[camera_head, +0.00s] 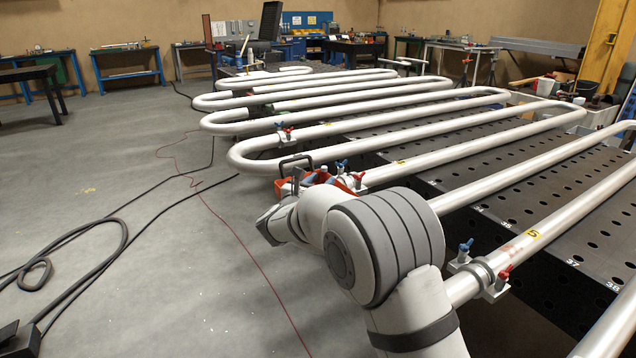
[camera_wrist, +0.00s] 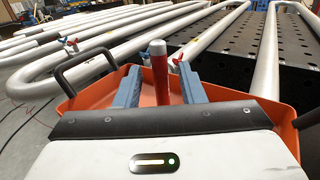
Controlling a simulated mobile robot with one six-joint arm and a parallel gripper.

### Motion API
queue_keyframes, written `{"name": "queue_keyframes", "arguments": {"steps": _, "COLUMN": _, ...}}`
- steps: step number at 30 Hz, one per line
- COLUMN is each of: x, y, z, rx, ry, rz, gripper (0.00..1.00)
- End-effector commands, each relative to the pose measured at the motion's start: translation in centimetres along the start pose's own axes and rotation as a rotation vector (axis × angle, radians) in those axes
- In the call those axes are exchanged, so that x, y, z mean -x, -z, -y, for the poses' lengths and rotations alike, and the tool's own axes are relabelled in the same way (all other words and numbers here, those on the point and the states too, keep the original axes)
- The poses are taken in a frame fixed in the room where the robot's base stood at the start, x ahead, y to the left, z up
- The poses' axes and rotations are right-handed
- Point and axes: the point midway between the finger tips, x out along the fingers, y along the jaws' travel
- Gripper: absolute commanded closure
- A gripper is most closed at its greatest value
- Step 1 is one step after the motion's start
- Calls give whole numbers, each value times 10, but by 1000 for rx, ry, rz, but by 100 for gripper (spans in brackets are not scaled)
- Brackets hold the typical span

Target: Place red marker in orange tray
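The red marker (camera_wrist: 160,82) stands nearly upright in the wrist view, with a grey end at its top. It is between the two blue-grey fingers of my gripper (camera_wrist: 158,78), with a visible gap on each side, so the gripper looks open. The orange tray (camera_wrist: 95,95) lies around and beyond the fingers and has a black handle (camera_wrist: 87,72) on the left. The marker's lower end is hidden, so I cannot tell whether it touches the tray floor. In the head view the orange tray (camera_head: 283,188) is partly hidden behind my arm.
Long silver serpentine pipes (camera_head: 390,118) run over a black perforated table (camera_head: 500,190). Clamps with red and blue handles (camera_head: 480,268) sit on the pipes. Black cables (camera_head: 120,225) and a thin red line cross the grey floor (camera_head: 150,300), which is mostly open at left.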

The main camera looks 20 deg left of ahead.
Motion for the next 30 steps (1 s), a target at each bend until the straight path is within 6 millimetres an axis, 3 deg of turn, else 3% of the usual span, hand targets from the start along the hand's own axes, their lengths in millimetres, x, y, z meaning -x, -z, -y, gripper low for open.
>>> {"name": "queue_keyframes", "arguments": {"steps": 16, "x": 103, "y": -1, "z": -2, "rx": -1, "ry": -4, "rz": 0, "gripper": 64}}
{"name": "queue_keyframes", "arguments": {"steps": 21, "x": 118, "y": -1, "z": -1, "rx": -1, "ry": -3, "rz": -1, "gripper": 64}}
{"name": "queue_keyframes", "arguments": {"steps": 30, "x": 121, "y": -1, "z": -1, "rx": 0, "ry": -2, "rz": 0, "gripper": 64}}
